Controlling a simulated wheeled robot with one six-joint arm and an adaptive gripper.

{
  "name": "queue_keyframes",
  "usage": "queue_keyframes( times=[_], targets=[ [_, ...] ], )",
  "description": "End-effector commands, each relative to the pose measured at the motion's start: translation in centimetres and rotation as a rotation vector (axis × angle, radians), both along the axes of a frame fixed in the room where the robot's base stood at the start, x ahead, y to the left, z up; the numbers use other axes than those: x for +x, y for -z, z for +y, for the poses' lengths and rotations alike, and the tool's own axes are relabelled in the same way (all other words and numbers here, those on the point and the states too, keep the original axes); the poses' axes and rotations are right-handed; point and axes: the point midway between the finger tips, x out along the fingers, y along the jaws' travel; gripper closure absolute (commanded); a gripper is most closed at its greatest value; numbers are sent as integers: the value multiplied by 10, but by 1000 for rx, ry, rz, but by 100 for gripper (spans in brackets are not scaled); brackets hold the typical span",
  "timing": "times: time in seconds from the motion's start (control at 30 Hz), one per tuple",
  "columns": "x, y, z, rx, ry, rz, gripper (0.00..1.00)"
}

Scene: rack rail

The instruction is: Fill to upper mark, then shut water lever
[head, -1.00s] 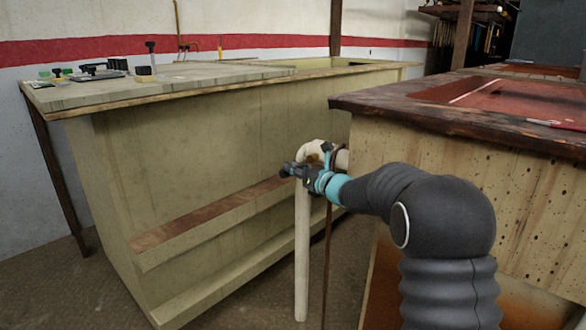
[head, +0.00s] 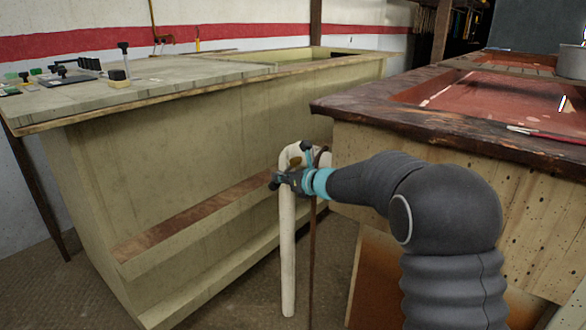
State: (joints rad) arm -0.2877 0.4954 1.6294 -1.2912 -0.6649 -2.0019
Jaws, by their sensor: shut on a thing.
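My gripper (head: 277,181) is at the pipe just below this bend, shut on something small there. It appears to be the water lever, but my fingers hide it and its angle cannot be told. A small brass-coloured part shows just above my gripper. The right-hand bench has a sunken reddish basin (head: 450,92) with shiny reflections. No fill mark can be made out in it.
A dark brown rod (head: 313,260) hangs close beside the pipe. A pale wooden bench (head: 190,170) with small black-handled tools stands left. A metal pot (head: 571,62) and a red-handled tool (head: 545,133) are on the right bench. A narrow floor gap separates the benches.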

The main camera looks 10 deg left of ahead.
Motion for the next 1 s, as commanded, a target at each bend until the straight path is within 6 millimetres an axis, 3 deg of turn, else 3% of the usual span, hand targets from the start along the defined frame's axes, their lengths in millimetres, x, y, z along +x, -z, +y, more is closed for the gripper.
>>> queue_keyframes(
  times=[0.2,0.23,0.3,0.67,1.0],
  targets=[
    [3,-2,-2,1,8,-4,100],
    [3,-2,-2,1,8,-4,87],
    [3,-2,-3,1,8,-4,77],
    [1,-2,-4,2,5,-3,77],
    [-28,-17,-45,1,8,-5,77]
  ],
)
